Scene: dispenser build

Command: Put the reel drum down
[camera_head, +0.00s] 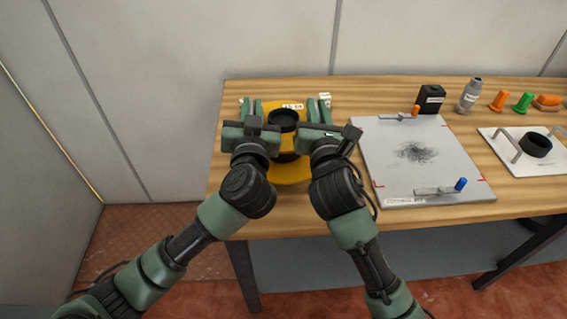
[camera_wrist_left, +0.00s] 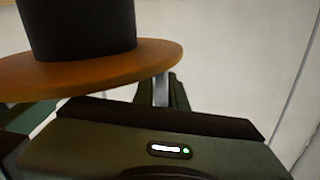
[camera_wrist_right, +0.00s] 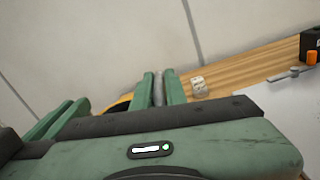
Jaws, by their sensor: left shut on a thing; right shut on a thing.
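The reel drum is a yellow-orange round body (camera_head: 291,172) with a black hub (camera_head: 283,118) on top, at the left part of the table. The left wrist view shows its orange flange (camera_wrist_left: 95,72) and black hub (camera_wrist_left: 80,25) close up. My left gripper (camera_head: 253,108) is shut on a grey upright piece (camera_wrist_left: 161,90) at the drum's left side. My right gripper (camera_head: 317,110) is shut on a matching grey piece (camera_wrist_right: 158,88) at its right side. My wrists hide much of the drum's lower part. I cannot tell whether it touches the table.
A white board (camera_head: 430,150) with clamps lies right of the drum, near my right gripper. A black box (camera_head: 431,97), a grey bottle (camera_head: 470,95) and a white handled plate (camera_head: 510,160) are further right. A small white block (camera_head: 325,98) sits behind my right gripper.

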